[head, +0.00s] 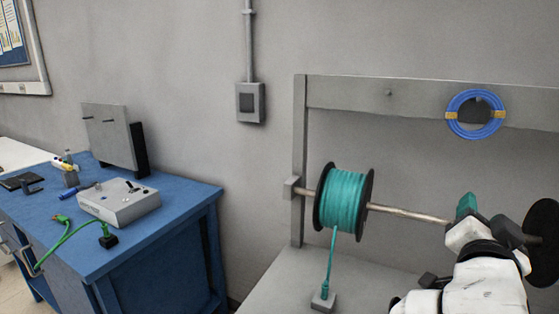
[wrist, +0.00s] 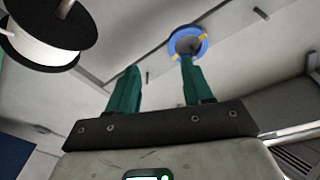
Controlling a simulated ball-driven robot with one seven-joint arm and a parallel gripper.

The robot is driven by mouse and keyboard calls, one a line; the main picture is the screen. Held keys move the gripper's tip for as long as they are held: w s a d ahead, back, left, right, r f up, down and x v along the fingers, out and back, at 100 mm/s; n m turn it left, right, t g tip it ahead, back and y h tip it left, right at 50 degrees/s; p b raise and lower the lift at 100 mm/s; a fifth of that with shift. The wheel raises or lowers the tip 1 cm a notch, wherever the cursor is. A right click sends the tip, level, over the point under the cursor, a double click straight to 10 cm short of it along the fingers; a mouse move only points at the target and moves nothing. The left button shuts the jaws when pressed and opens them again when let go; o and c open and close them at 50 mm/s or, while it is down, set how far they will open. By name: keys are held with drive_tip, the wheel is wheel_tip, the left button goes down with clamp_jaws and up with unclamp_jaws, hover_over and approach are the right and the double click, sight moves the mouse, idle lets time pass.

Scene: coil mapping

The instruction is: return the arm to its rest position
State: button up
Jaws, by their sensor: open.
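My gripper (head: 467,205) is at the lower right of the head view, at the end of my white arm, in front of the spool rack. One teal finger shows there. In the wrist view both teal fingers of my gripper (wrist: 160,72) stand apart with nothing between them, so it is open and empty. A blue coil with yellow ties (head: 475,95) hangs on the rack's top board, and it also shows beyond the fingertips in the wrist view (wrist: 172,42).
A teal cable spool (head: 343,200) sits on a rod (head: 405,211), left of my gripper. A black spool flange (head: 543,235) is close at right. A white-wound spool (wrist: 45,45) shows in the wrist view. A blue bench (head: 150,245) with a grey box (head: 118,207) stands left.

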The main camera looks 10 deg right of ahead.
drive_tip(key=s+a+f+n+g+y, duration=0.1)
drive_tip(key=s+f+n+g+y, duration=0.15)
drive_tip(key=f, duration=0.65)
drive_tip(key=s+a+f+n+g+y, duration=0.1)
drive_tip(key=s+f+n+g+y, duration=0.15)
drive_tip(key=f, duration=0.65)
drive_tip(key=s+a+f+n+g+y, duration=0.15)
drive_tip(key=s+f, duration=0.25)
drive_tip(key=f, duration=0.6)
drive_tip(key=s+a+f+n+g+y, duration=0.2)
drive_tip(key=s+a+f+n+g, duration=0.1)
drive_tip(key=s+f, duration=0.4)
drive_tip(key=s+a+f+n+g+y, duration=0.3)
drive_tip(key=s+f, duration=0.5)
drive_tip(key=s, duration=0.4)
drive_tip(key=shift+s+a+n+g+y, duration=0.3)
drive_tip(key=shift+a+n+g+y, duration=0.05)
drive_tip(key=shift+a+n, duration=0.1)
